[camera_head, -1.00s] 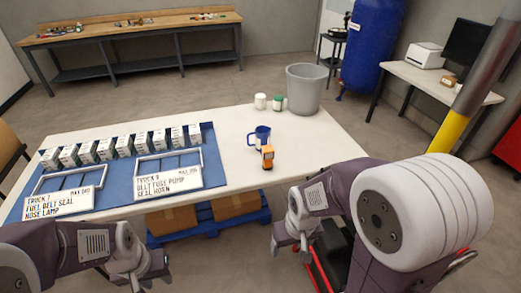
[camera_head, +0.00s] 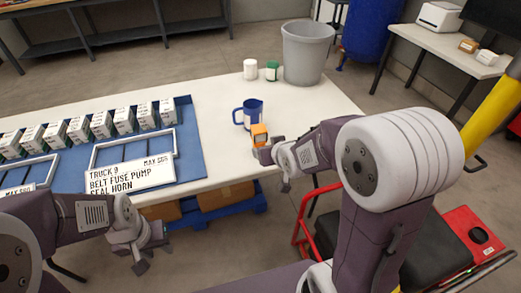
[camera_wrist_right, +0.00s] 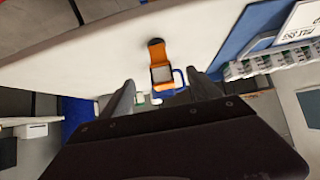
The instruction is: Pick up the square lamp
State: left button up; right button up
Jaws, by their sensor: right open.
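The square lamp is a small orange lamp (camera_head: 259,134) with a pale square face, standing on the white table near its front edge. It also shows in the right wrist view (camera_wrist_right: 160,68), between and beyond the fingers. My right gripper (camera_head: 275,168) is open and empty, close beside the lamp on its near right side. In the head view its finger overlaps the lamp's lower part, and I cannot tell if they touch. My left gripper (camera_head: 151,257) is open and empty in front of the table, low and well away from the lamp.
A blue mug (camera_head: 252,112) stands just behind the lamp. A white jar (camera_head: 250,69), a green-labelled jar (camera_head: 272,71) and a grey bin (camera_head: 307,55) are farther back. Several boxes (camera_head: 102,124) and lettered signs (camera_head: 130,178) are on a blue mat at left. The table's middle is clear.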

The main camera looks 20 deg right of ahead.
aim_at(261, 136)
jog(key=w+f+t+b, duration=0.1)
jog(key=w+b, duration=0.1)
jog(key=b, duration=0.1)
jog(key=w+f+t+b, duration=0.1)
jog(key=w+b, duration=0.1)
jog(key=b, duration=0.1)
jog(key=w+f+t+b, duration=0.1)
jog(key=w+t+b, duration=0.1)
jog(key=shift+w+d+f+b, duration=0.25)
jog(key=shift+w+f+b, duration=0.05)
jog(key=shift+w+b, duration=0.1)
jog(key=shift+w+r+t, duration=0.1)
jog(key=shift+r+t, duration=0.15)
jog(key=shift+t, duration=0.05)
jog(key=shift+r, duration=0.2)
jog(key=shift+w, duration=0.2)
jog(key=x, duration=0.3)
jog(key=shift+w+a+f+b, duration=0.1)
jog(key=shift+w+f+b, duration=0.1)
jog(key=shift+b, duration=0.1)
jog(key=b+x, duration=0.1)
jog(key=x, duration=0.4)
jog(key=shift+w+a+r, duration=0.15)
jog(key=shift+w, duration=0.1)
jog(key=shift+s+r, duration=0.1)
grip_shut()
